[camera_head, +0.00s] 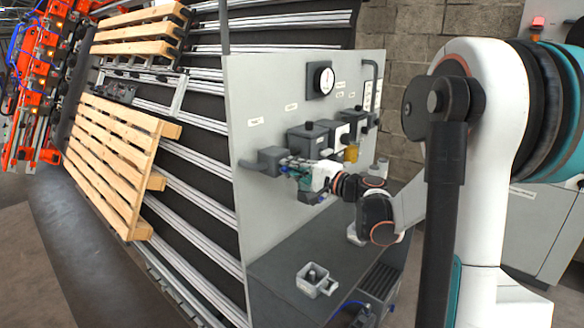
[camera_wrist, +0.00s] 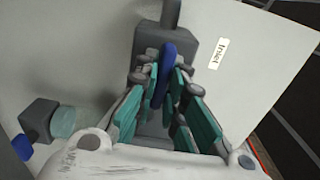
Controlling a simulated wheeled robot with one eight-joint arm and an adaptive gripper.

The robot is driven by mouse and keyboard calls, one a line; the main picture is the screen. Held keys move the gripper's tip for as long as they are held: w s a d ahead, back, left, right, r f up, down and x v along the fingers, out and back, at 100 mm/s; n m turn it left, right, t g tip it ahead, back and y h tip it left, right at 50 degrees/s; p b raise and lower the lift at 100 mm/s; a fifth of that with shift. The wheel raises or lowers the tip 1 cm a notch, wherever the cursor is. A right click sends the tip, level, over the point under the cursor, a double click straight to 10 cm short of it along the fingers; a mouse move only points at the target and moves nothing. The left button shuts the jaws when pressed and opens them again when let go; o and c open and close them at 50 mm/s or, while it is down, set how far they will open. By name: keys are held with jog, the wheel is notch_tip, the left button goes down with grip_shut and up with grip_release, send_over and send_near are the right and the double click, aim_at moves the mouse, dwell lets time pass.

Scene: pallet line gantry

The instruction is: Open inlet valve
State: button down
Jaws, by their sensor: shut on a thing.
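The inlet valve (camera_head: 268,158) is a dark grey block on the upright light grey panel, at its left side. In the wrist view the valve body (camera_wrist: 152,40) is at the top middle, beside a label reading "Inlet" (camera_wrist: 217,53). A blue handle (camera_wrist: 168,54) stands out from it, running lengthwise in the wrist picture. My gripper (camera_wrist: 164,82) has its teal-padded fingers on either side of the blue handle and is shut on it. In the head view my gripper (camera_head: 289,167) is right at the valve; the handle is mostly hidden there.
A round gauge (camera_head: 320,79) and several grey units (camera_head: 308,138) are on the panel, close above and right of my gripper. A yellow-bowled part (camera_head: 351,153) hangs there. A grey tray (camera_head: 316,281) lies on the dark bench below. Wooden pallets (camera_head: 112,150) are at left.

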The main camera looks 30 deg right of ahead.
jog(key=c, duration=1.7)
grip_release()
jog(key=shift+o, duration=0.2)
jog(key=shift+s+d, duration=0.1)
jog(key=v, duration=1.2)
